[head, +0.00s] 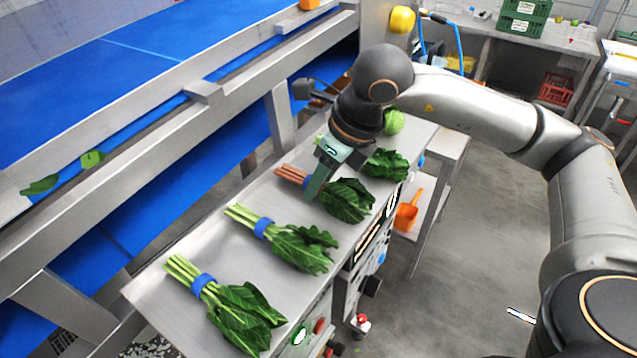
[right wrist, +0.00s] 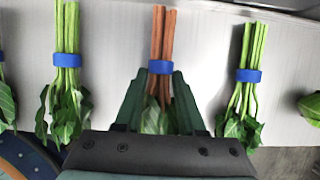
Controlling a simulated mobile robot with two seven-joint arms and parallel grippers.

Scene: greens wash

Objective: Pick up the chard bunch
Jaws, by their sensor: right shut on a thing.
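The chard bunch (head: 347,200) has reddish stems and dark green leaves and lies across the steel shelf (head: 215,245). In the right wrist view its red stems (right wrist: 163,35) are tied with a blue band. My right gripper (head: 318,182) points down over it, shut on the bunch, with a green finger on each side just below the band in the right wrist view (right wrist: 160,98). The gripper hides part of the leaves there. I cannot tell any clear gap between bunch and shelf. My left gripper is not in view.
Green-stemmed bunches (head: 300,247) (head: 240,312) lie nearer on the shelf, and another (head: 385,164) lies beyond. A round green vegetable (head: 393,121) is at the far end. A blue conveyor (head: 130,60) runs along the left. An orange scoop (head: 407,213) sits right of the shelf.

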